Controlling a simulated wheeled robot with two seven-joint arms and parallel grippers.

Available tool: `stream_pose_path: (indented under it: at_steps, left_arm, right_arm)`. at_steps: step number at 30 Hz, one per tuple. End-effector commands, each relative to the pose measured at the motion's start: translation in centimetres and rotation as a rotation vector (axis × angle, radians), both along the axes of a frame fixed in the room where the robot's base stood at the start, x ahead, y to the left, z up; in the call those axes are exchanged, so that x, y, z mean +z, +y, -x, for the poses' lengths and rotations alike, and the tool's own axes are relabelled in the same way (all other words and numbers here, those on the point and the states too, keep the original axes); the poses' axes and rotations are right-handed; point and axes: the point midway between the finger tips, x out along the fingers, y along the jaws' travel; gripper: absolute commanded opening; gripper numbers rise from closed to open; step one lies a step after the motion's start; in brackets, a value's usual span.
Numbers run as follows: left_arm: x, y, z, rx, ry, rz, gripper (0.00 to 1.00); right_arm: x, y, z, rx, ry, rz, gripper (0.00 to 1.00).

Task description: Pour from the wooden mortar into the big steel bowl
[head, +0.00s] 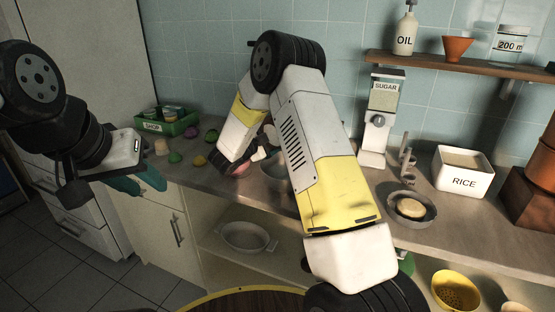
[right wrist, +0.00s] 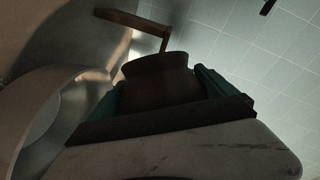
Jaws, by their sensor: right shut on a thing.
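The wooden mortar (right wrist: 160,82) is a dark brown vessel in the right wrist view, between the teal fingers of my right gripper (right wrist: 158,90). That gripper is shut on it. In the head view my right arm hides most of the mortar and gripper. The steel bowl (head: 274,171) stands on the counter, partly hidden behind my right arm. A large curved rim (right wrist: 42,105) at the left of the right wrist view looks like the bowl's. My left gripper (head: 139,183) is empty, its teal fingers apart, in front of the counter's left end. The mortar's contents are not visible.
A green crate (head: 170,124) and several coloured pieces lie at the counter's left. A sugar dispenser (head: 376,128), a dark pan (head: 426,217) and a rice box (head: 463,184) stand to the right. A wooden shelf (head: 460,65) hangs above. A pale dish (head: 246,237) is below the counter.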

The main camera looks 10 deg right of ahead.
Motion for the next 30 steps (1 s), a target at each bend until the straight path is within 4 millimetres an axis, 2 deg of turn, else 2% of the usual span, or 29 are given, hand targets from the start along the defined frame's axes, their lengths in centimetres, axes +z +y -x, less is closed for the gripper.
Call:
stream_pose_path:
  at_steps: [30]
  left_arm:
    - [0.00,0.00,0.00,0.000,0.000,0.000,0.36]
  right_arm:
    - [0.33,-0.16,0.35,0.000,-0.125,-0.059,0.36]
